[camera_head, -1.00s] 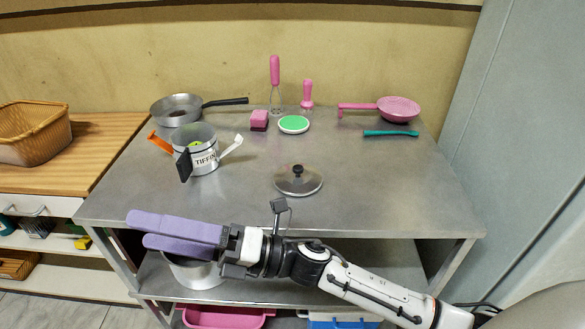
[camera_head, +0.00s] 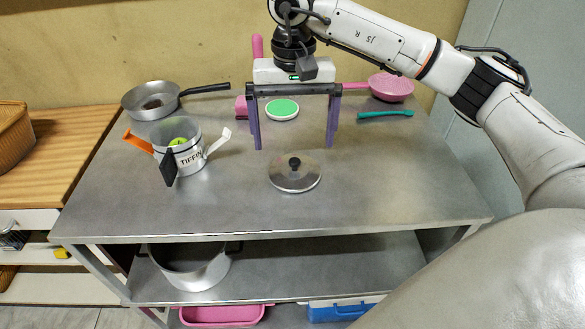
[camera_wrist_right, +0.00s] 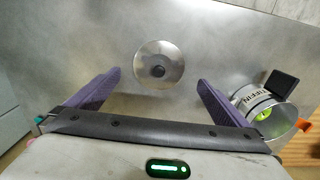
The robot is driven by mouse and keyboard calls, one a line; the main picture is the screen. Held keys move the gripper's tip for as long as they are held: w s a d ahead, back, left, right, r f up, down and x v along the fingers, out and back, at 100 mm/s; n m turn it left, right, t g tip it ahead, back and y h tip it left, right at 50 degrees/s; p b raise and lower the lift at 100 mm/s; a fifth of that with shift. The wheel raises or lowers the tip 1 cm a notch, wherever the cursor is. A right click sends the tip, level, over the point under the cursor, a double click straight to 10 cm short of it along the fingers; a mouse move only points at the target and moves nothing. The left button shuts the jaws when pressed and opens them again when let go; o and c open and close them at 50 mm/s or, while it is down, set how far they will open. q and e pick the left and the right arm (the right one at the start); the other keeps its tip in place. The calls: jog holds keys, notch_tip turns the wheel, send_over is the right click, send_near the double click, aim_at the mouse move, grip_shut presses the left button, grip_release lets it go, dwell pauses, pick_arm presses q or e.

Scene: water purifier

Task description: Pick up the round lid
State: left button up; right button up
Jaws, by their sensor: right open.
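The round lid (camera_head: 295,173) is silver with a black knob and lies flat on the grey metal table, knob up. It also shows in the right wrist view (camera_wrist_right: 159,65), ahead of the fingertips and roughly centred between them. My right gripper (camera_head: 294,147) is open, with two purple fingers pointing down. It is above the table, just behind the lid in the head view, and touches nothing that I can see. My left gripper is not in view.
A tiffin pot (camera_head: 185,148) with utensils stands left of the lid. A frying pan (camera_head: 152,101), a green-topped round item (camera_head: 282,109), a pink strainer (camera_head: 391,88) and a teal utensil (camera_head: 385,115) lie at the back. The table's front is clear.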

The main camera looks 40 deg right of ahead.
aim_at(295, 160)
jog(key=f, duration=0.7)
jog(key=shift+w+d+f+p, duration=0.15)
jog(key=shift+d+f+p, duration=0.05)
jog(key=shift+f+p, duration=0.2)
jog(key=shift+c, duration=0.3)
jog(key=c, duration=0.8)
jog(key=shift+r, duration=0.1)
